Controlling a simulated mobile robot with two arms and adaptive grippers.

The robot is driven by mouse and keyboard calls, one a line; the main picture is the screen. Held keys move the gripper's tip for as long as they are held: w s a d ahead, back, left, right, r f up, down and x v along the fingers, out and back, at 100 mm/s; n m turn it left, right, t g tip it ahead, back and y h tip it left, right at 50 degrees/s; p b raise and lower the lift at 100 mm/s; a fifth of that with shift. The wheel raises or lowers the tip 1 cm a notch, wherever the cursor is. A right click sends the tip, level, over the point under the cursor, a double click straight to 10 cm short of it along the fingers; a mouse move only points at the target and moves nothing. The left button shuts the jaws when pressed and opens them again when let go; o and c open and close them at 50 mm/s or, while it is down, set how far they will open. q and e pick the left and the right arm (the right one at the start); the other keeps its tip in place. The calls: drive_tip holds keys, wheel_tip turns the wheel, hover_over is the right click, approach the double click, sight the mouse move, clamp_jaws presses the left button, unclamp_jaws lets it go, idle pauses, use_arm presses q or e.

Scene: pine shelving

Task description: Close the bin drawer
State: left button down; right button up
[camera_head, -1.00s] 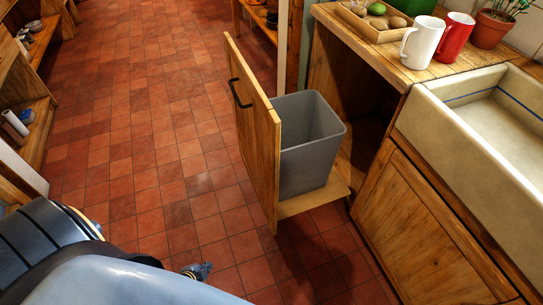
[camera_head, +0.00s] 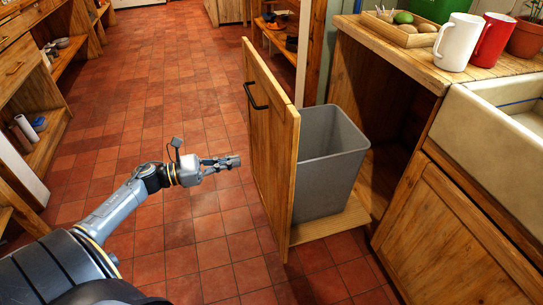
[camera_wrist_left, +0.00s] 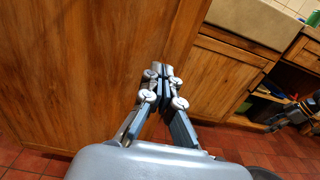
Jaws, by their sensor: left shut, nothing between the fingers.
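The bin drawer (camera_head: 270,140) is pulled out from the counter, with its wooden front panel and black handle (camera_head: 256,96) facing left. A grey bin (camera_head: 328,165) stands in it on a wooden base (camera_head: 335,222). My left gripper (camera_head: 236,161) is shut and empty, in front of the panel, below the handle. In the left wrist view the shut fingers (camera_wrist_left: 164,68) appear before a large wooden panel (camera_wrist_left: 90,60). I cannot tell whether the fingertips touch it.
The open cabinet space (camera_head: 385,115) lies to the right of the bin. A sink (camera_head: 495,120) and a counter with a white mug (camera_head: 457,42) and a red mug (camera_head: 492,40) are at right. Tiled floor (camera_head: 150,90) is clear at left, with wooden shelving (camera_head: 30,70) beyond.

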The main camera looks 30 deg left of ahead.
sight(282, 152)
use_arm(q)
drive_tip(key=x, duration=1.1)
drive_tip(key=shift+w+d, duration=0.15)
drive_tip(key=shift+w, duration=0.15)
drive_tip(key=shift+d, duration=0.1)
